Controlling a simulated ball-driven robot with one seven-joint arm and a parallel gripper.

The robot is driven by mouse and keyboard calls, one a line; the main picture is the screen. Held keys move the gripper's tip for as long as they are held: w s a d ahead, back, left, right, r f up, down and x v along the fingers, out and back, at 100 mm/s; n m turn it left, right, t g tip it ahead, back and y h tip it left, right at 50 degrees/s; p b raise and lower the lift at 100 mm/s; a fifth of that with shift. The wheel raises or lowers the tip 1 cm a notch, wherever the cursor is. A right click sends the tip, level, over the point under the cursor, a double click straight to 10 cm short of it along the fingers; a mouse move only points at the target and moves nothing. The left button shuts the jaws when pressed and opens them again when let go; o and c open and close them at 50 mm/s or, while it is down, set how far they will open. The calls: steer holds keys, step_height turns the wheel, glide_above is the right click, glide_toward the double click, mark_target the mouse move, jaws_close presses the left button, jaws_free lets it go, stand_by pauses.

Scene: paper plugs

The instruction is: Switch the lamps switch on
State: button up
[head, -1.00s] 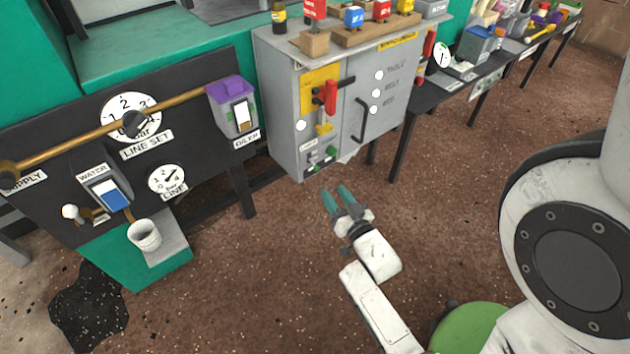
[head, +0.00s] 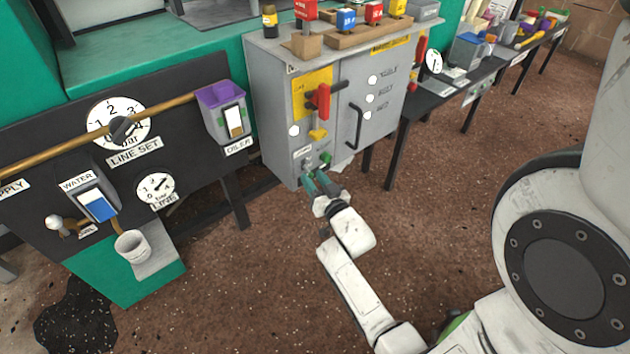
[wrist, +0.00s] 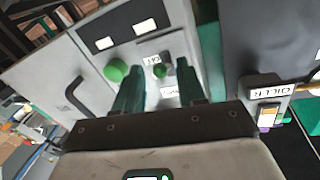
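The grey cabinet (head: 275,100) stands in front of me. Low on its front left is a small switch plate (head: 307,163) under a small pale label that I take for the lamps switch; its lettering is too small to read surely. In the wrist view a small green and dark switch part (wrist: 160,71) shows between my fingers, beside small labels. My gripper (head: 315,175) is open and empty, its teal fingers pointing at the plate, one on each side of the switch in the wrist view (wrist: 157,80). I cannot tell whether they touch it. The lever's position is unclear.
A round green button (wrist: 116,70) sits beside one finger. Above are a red handle (head: 320,98), a yellow part (head: 318,134) and a black door handle (head: 355,127). The oiler (head: 224,112) and a dark gauge panel are left.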

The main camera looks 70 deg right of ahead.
jaws_close()
steer(key=shift+r+p, duration=0.15)
steer(key=shift+p, duration=0.2)
steer(key=r+g+y+p, duration=0.1)
steer(key=g+y+p, duration=0.1)
steer(key=p, duration=0.6)
steer(key=r+n+g+y+p, duration=0.1)
steer(key=r+g+y+p, duration=0.1)
steer(key=p, duration=0.6)
steer(key=r+g+y+p, duration=0.1)
steer(key=g+p, duration=0.2)
steer(key=p, duration=0.6)
steer(key=shift+w+d+r+y, duration=0.2)
steer(key=shift+w+r+y, duration=0.05)
steer(key=shift+w+y, duration=0.15)
steer(key=shift+g, duration=0.5)
steer(key=shift+o, duration=0.6)
jaws_free()
